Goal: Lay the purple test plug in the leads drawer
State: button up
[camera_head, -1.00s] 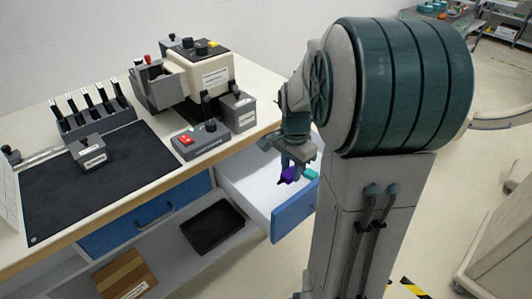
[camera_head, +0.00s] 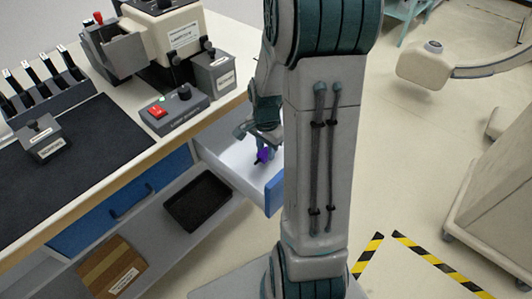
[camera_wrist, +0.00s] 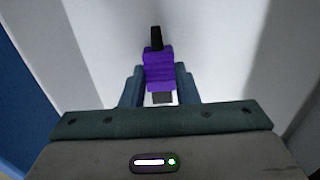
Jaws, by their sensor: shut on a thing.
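The purple test plug (camera_wrist: 158,68) has a purple body and a black tip. My gripper (camera_wrist: 158,88) is shut on it, one finger on each side, in the wrist view. In the head view the purple plug (camera_head: 264,156) shows small below my gripper (camera_head: 262,145), over the open drawer (camera_head: 222,151). The drawer has a white inside and a blue front (camera_head: 274,192). The wrist view shows the pale drawer floor (camera_wrist: 215,60) under the plug. I cannot tell whether the plug touches the floor. My arm hides the right part of the drawer.
A closed blue drawer (camera_head: 90,220) is left of the open one. A black tray (camera_head: 198,201) lies on the lower shelf beside a cardboard box (camera_head: 108,270). On the bench top stand a grey box with a red switch (camera_head: 172,112) and a cream device (camera_head: 180,35).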

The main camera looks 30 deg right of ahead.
jog(key=shift+f, duration=1.05)
jog(key=shift+f+b, duration=0.4)
jog(key=o, duration=1)
jog(key=shift+c, duration=0.2)
jog(key=shift+r, duration=0.1)
